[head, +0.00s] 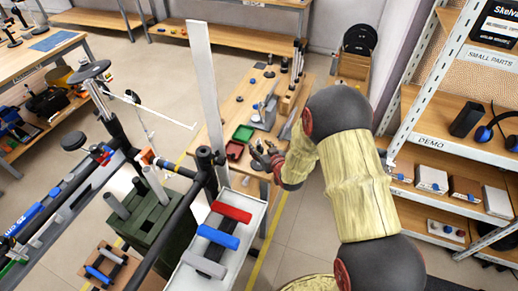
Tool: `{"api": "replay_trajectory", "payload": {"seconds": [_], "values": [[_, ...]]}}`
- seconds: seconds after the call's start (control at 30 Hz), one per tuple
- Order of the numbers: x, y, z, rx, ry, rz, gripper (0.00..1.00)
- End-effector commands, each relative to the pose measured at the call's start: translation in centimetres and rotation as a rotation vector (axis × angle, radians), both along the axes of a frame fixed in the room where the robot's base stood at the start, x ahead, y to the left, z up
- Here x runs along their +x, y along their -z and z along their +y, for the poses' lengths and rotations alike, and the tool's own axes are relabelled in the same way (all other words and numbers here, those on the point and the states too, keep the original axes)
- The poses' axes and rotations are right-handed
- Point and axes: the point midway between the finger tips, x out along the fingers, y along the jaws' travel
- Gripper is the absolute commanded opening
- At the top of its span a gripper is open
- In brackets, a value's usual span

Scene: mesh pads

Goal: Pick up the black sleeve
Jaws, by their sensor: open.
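My gripper (263,154) is at the end of my arm, over the near end of a wooden workbench (228,110). Its fingers are open, and I see nothing held between them. It is just right of a red bin (234,150) and below a green bin (244,132). I cannot pick out the black sleeve with certainty. Several small dark pieces stand on the bench, among them a black one (284,65) toward the far end; they are too small to identify. My gripper and arm may hide part of the bench top.
A grey fixture (262,119) with a blue part stands on the bench close to my gripper. A tall pale post (203,75) rises along the bench's left side. A tray (250,215) holds red, blue and grey bars. Shelves (455,140) stand at right.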

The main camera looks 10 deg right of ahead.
Motion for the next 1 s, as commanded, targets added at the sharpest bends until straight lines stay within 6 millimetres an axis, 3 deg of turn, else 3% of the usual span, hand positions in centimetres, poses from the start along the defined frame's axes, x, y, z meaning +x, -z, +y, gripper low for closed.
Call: {"api": "replay_trajectory", "payload": {"seconds": [0.1, 0.7, 1.0], "values": [[-0.02, -0.02, -0.01, 0.000, 0.000, 0.000, 0.45], [-0.03, -0.03, -0.07, 0.001, 0.001, 0.000, 0.11], [-0.02, -0.05, -0.16, 0.000, 0.003, 0.000, 0.11]]}}
